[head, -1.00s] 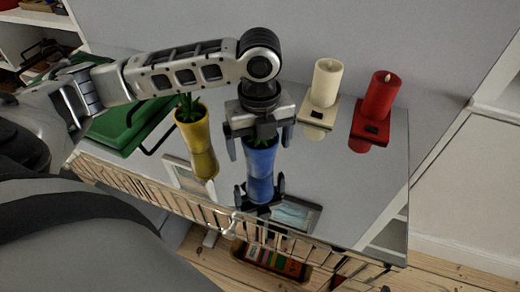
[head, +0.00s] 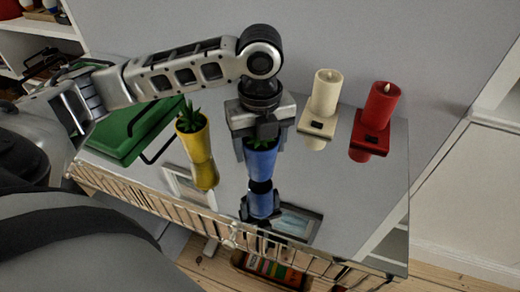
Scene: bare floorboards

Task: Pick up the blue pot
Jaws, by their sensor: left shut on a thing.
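The blue pot (head: 262,164) holds a small green plant and is upright in the jaws of my left gripper (head: 259,149). The fingers are shut on it from both sides near its rim. A gap shows between the pot's base and its reflection in the glossy tabletop (head: 330,205), so the pot is held a little above the surface. The gripper body hides part of the plant. My right gripper is not in view.
A yellow pot (head: 193,139) with a plant stands just left of the blue pot. A cream candle (head: 326,93) and a red candle (head: 381,105) stand on holders to the right. The tabletop front right is mostly clear.

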